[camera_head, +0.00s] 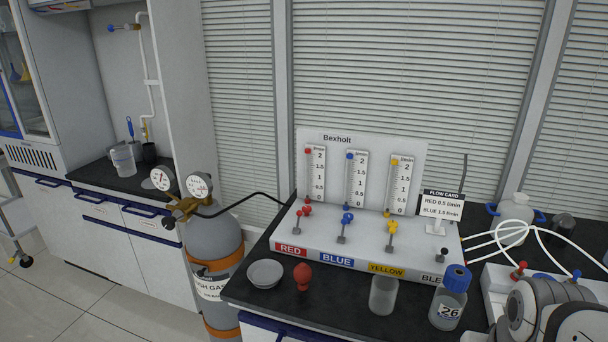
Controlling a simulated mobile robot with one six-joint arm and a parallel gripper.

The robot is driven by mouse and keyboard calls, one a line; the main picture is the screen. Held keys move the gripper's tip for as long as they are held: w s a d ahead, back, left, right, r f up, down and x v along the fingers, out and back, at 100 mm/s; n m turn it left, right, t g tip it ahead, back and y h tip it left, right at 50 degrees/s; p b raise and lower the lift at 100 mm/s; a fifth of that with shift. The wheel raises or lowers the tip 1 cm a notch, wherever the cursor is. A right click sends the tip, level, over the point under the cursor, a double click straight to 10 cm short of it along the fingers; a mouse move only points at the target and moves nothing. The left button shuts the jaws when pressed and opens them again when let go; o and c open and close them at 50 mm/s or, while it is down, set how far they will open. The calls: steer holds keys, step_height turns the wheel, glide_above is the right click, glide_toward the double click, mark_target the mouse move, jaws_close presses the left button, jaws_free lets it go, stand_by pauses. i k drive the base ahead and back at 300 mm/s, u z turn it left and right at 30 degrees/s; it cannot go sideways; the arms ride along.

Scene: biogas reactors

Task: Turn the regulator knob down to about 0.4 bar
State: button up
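The brass regulator (183,207) sits on top of a grey gas cylinder (213,240) at the left end of the bench. It carries two round white-faced gauges, a left gauge (162,178) and a right gauge (200,186). Their needles and scales are too small to read. A small dark part, which looks like the regulator knob (168,223), shows at the lower left of the brass body. A black hose runs right from the regulator. Part of my arm shows at the bottom right, far from the regulator. My gripper's fingers are not visible.
A white flow panel (330,140) with three flow tubes and small valves stands on the black bench. In front are a white dish (265,273), a red bulb (302,276), a clear beaker (383,295) and a blue-capped bottle (450,298). Tiled floor is open at lower left.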

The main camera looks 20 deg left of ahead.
mark_target(168, 223)
steer(key=u, duration=1.7)
